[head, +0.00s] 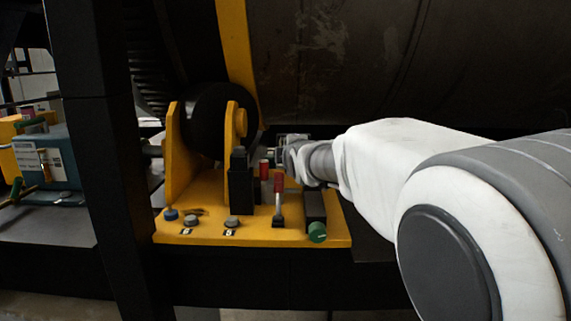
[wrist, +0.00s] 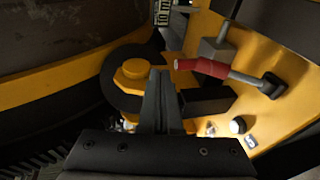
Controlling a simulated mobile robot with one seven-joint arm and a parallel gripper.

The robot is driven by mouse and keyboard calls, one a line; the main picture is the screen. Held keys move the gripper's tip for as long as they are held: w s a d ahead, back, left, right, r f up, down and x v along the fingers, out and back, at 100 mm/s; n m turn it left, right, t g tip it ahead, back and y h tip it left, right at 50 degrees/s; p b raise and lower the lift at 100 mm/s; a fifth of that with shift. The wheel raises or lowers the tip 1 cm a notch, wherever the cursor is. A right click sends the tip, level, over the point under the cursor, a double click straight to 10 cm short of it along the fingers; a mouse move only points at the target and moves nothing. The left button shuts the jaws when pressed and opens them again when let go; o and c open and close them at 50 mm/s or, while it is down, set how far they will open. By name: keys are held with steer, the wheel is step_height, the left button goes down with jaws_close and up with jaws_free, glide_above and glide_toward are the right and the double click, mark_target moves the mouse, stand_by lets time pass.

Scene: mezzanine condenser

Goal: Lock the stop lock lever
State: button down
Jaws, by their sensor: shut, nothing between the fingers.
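A lever with a red handle (head: 279,183) and a grey rod stands on the yellow base, with its foot in a black mount. A second red-tipped part (head: 264,170) stands just behind it; no label shows which one is the stop lock lever. The wrist view shows a red-handled lever (wrist: 205,68), its rod running right to a black mount (wrist: 272,85). My gripper (wrist: 161,73) is shut and empty, its fingertips just left of the red handle's end. They look apart from it, but depth is hard to judge. In the head view, my fingertips are not clear.
A yellow base (head: 200,237) carries a black block (head: 240,188), a green knob (head: 317,232), a blue button (head: 171,214) and grey buttons. A black roller (head: 208,118) sits between yellow brackets under a large dark drum (head: 340,60). A black post (head: 100,150) stands left.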

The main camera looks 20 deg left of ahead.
steer(key=s+d+r, duration=0.2)
steer(key=s+r, duration=0.1)
steer(key=r, duration=0.1)
steer(key=shift+s+r+b, duration=0.15)
steer(key=shift+s+b, duration=0.25)
steer(key=shift+b, duration=0.05)
steer(key=shift+d, duration=0.15)
